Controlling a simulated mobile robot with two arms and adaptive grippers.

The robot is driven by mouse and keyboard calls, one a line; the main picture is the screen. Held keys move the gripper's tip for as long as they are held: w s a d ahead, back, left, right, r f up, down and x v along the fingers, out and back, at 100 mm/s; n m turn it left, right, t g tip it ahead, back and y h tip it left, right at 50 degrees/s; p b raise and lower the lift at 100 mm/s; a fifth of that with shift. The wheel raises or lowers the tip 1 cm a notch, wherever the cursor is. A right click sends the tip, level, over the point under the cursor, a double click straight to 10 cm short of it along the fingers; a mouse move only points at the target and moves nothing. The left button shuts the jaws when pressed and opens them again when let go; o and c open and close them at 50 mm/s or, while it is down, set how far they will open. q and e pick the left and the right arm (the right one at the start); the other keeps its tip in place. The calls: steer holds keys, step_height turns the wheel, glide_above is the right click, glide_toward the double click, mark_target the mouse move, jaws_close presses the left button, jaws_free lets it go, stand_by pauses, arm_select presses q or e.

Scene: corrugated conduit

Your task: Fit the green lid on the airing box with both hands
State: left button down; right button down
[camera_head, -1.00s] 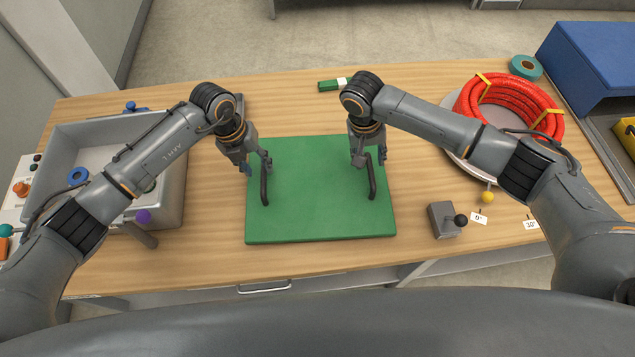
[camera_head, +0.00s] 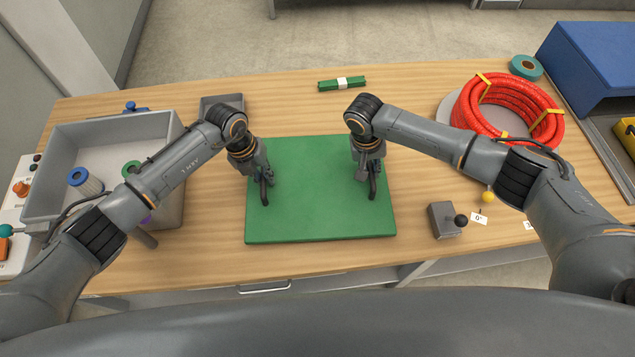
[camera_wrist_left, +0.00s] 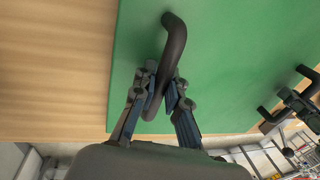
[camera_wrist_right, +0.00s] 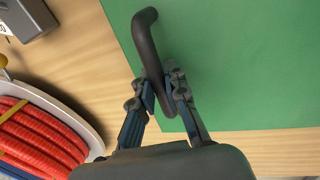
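The green lid (camera_head: 320,215) is a flat square panel at the middle of the wooden table, with two dark upright bar handles. My left gripper (camera_head: 266,182) is at the left handle; in the left wrist view its fingers (camera_wrist_left: 163,85) close around the left handle (camera_wrist_left: 175,40). My right gripper (camera_head: 371,178) is at the right handle; in the right wrist view its fingers (camera_wrist_right: 160,88) close around the right handle (camera_wrist_right: 143,30). An open grey box (camera_head: 55,140) at the left holds blue- and green-ringed items. I cannot tell whether it is the airing box.
A red corrugated coil (camera_head: 545,128) sits on a round plate at the right.

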arm_select(q)
steer(key=shift+w+r, duration=0.1)
arm_select(e)
steer(key=shift+w, duration=0.1)
